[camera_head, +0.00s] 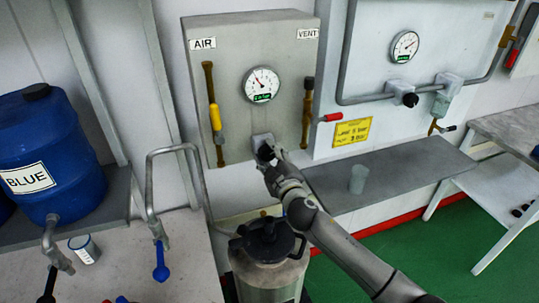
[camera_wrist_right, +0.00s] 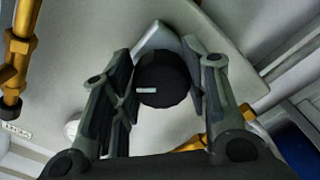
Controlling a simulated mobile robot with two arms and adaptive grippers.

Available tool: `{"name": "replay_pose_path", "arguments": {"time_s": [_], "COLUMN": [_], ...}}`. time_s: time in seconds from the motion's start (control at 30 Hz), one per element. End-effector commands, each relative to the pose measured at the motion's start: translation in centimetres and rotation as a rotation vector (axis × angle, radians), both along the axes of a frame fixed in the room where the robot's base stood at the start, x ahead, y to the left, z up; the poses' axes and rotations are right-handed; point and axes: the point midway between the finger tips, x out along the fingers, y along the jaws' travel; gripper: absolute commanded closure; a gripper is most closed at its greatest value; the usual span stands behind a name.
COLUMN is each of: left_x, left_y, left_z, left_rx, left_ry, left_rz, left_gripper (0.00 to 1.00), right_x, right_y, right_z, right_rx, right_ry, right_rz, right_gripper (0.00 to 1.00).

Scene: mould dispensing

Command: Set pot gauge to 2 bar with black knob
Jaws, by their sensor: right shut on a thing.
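The black knob (camera_head: 266,151) is at the bottom of the grey panel (camera_head: 229,77) labelled AIR and VENT. The pot gauge (camera_head: 261,84) is a round white dial with a green label in the middle of that panel; its reading is too small to tell. My right gripper (camera_head: 269,158) is at the knob, shut on it. In the right wrist view the knob (camera_wrist_right: 161,79) is a dark disc with a small white mark, between the two fingers (camera_wrist_right: 163,88). My left gripper is not in view.
A pot with a black lid (camera_head: 268,241) stands below the panel, close to my right arm. A yellow-handled valve (camera_head: 215,116) is left of the gauge, a red-handled valve (camera_head: 331,117) right. A second gauge (camera_head: 404,46) and a clear cup (camera_head: 358,179) are further right.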

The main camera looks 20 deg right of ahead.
Motion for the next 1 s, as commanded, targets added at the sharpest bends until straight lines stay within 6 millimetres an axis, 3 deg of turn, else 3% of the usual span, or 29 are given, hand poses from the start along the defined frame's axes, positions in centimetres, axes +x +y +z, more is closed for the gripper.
{"name": "replay_pose_path", "arguments": {"time_s": [0.27,0.3,0.43,0.8,1.0], "left_x": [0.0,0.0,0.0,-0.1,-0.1], "left_y": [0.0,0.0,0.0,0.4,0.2], "left_z": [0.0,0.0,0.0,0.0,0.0], "left_rx": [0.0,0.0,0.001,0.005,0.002], "left_ry": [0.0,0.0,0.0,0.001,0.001], "left_rz": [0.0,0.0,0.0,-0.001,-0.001], "left_gripper": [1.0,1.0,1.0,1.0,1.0], "right_x": [0.0,0.0,0.0,-0.2,-2.1], "right_y": [0.1,0.1,0.1,0.0,-0.1], "right_z": [0.0,0.0,0.0,0.0,-0.1], "right_rx": [0.001,0.001,0.001,0.001,0.002], "right_ry": [-0.001,-0.001,-0.001,0.0,0.001], "right_rz": [0.001,0.001,0.001,0.0,0.001], "right_gripper": [0.82,0.55,0.38,0.37,0.37]}}
